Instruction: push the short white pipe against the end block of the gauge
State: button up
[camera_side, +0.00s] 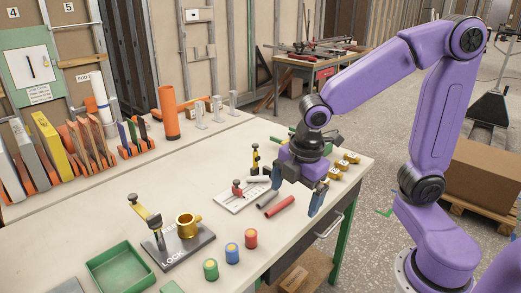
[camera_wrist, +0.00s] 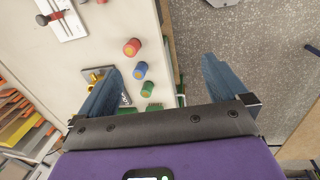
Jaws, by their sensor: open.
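The gauge (camera_side: 229,204) is a pale flat plate with markings on the bench, with a red block (camera_side: 238,189) on it. Part of the gauge (camera_wrist: 72,25) shows at the top left of the wrist view. The short white pipe (camera_side: 258,179) lies at the gauge's far right end in the side view. I cannot tell whether it touches an end block. The white pipe is not visible in the wrist view. My gripper (camera_side: 295,201) is open and empty, pointing down above the bench's right edge, right of the pipe. Its two blue fingers (camera_wrist: 162,64) are wide apart.
A grey pipe (camera_side: 267,199) and a red pipe (camera_side: 280,207) lie beside the gauge, near my gripper. Red (camera_side: 251,238), blue (camera_side: 232,253) and green (camera_side: 210,269) cylinders stand nearer the front. A lock fixture (camera_side: 198,240) and green tray (camera_side: 118,266) are at left.

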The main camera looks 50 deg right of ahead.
jog(key=w+d+n+t+h, duration=0.1)
jog(key=w+d+n, duration=0.1)
jog(key=w, duration=0.5)
jog(key=w+d+n, duration=0.2)
jog(key=w+n, duration=0.1)
jog(key=w, duration=0.4)
jog(key=n+h, duration=0.2)
jog(key=n, duration=0.3)
send_near(259, 177)
jog(key=shift+m+t, duration=0.3)
jog(key=x, duration=0.8)
jog(key=shift+s+a+f, duration=0.15)
jog(key=shift+a+f, duration=0.05)
jog(key=shift+f, duration=0.15)
jog(key=c, duration=0.9)
jog(key=shift+d, duration=0.45)
jog(key=o, duration=0.9)
